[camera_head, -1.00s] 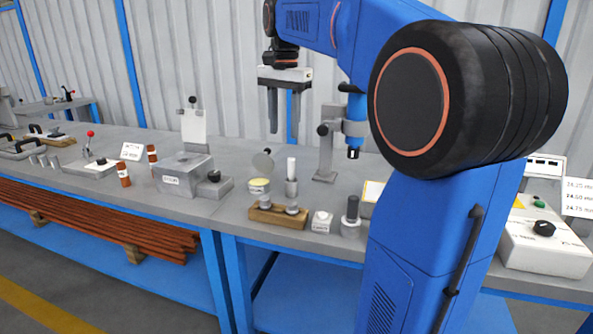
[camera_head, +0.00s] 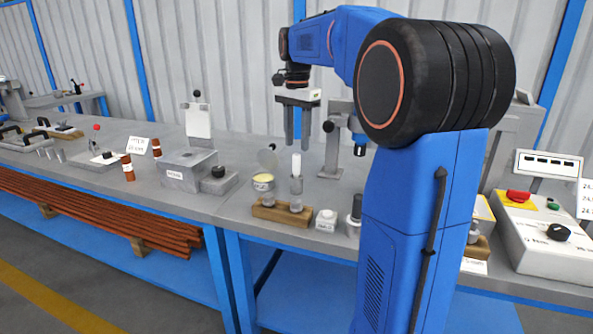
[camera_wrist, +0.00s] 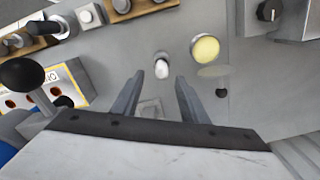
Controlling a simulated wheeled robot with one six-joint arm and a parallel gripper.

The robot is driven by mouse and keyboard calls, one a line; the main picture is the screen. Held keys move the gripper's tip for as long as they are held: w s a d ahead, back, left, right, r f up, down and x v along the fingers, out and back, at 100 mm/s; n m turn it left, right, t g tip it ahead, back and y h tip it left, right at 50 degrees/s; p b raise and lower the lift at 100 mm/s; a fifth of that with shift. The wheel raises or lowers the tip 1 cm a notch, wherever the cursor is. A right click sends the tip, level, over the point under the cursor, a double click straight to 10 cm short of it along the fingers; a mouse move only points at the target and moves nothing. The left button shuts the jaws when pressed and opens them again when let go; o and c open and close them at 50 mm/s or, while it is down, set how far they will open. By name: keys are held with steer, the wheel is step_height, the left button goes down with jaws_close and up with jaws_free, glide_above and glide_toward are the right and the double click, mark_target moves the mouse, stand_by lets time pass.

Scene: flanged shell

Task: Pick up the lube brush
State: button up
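A white upright rod, which looks like the lube brush (camera_head: 296,165), stands in a small grey cup (camera_head: 296,185) behind a wooden block. In the wrist view the brush (camera_wrist: 162,65) shows as a rounded white tip, just beyond and between the finger ends. My gripper (camera_head: 297,142) points down with its fingers apart and empty, its tips a little above the brush in the head view. The two fingers (camera_wrist: 160,80) also show apart in the wrist view. The lower part of the brush is hidden in the cup.
A round tin with a yellow top (camera_head: 263,182) stands left of the brush, its raised lid beside it. The wooden block (camera_head: 282,214) with grey posts is in front. A grey press stand (camera_head: 332,150) rises close on the right. A grey box (camera_head: 186,170) stands further left.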

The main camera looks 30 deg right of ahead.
mark_target(296, 154)
steer(key=shift+w+f, duration=0.15)
steer(key=shift+f, duration=3.75)
jaws_close()
